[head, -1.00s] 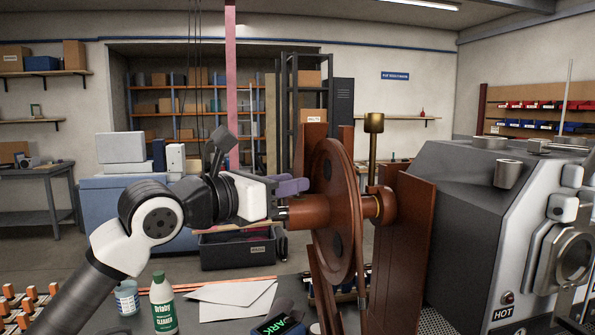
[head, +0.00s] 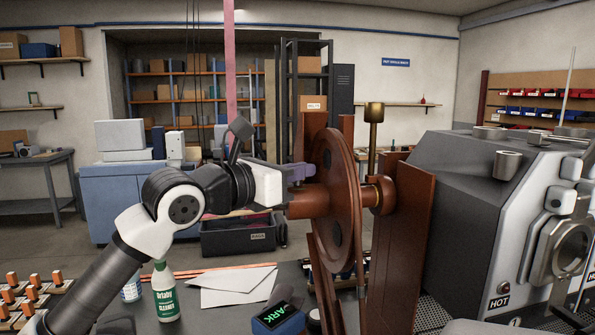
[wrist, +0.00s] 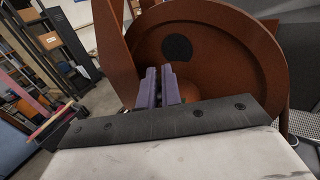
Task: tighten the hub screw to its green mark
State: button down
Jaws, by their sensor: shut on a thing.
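The reddish-brown wheel (head: 340,190) stands upright with its thick hub (head: 308,202) facing my arm. My gripper (head: 303,170) is at the hub side of the wheel, coming from the left. In the wrist view its two purple fingers (wrist: 160,86) are close together and point at the middle of the wheel (wrist: 215,50). They are shut on the hub screw, which is mostly hidden by the fingers and the hub. I cannot see the green mark in either view.
A brown upright (head: 408,235) and a brass cup on a post (head: 374,112) stand just right of the wheel. The grey roaster (head: 470,190) is further right.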

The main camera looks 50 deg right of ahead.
jog(key=shift+m+g+p, duration=0.3)
jog(key=shift+m+g, duration=0.1)
jog(key=shift+g, duration=0.2)
jog(key=m+g+y+p, duration=0.1)
jog(key=g, duration=0.1)
jog(key=shift+r+m+g, duration=0.15)
jog(key=shift+m+g, duration=0.15)
jog(key=shift+m, duration=0.1)
jog(key=m+g+y+p, duration=0.3)
jog(key=m+g+y, duration=0.3)
jog(key=g, duration=0.1)
jog(key=shift+g, duration=0.4)
jog(key=m+g+y+p, duration=0.2)
jog(key=m+y, duration=0.1)
jog(key=y, duration=0.2)
jog(key=shift+m, duration=0.4)
jog(key=shift+m+g+y+p, duration=0.25)
jog(key=shift+m+y, duration=0.55)
jog(key=shift+y, duration=0.5)
jog(key=shift+m+g+y+p, duration=0.1)
jog(key=shift+m+g+y, duration=0.25)
jog(key=shift+m+y, duration=0.7)
jog(key=shift+f+y, duration=0.2)
jog(key=shift+y, duration=0.35)
jog(key=c, duration=1.6)
grip_release()
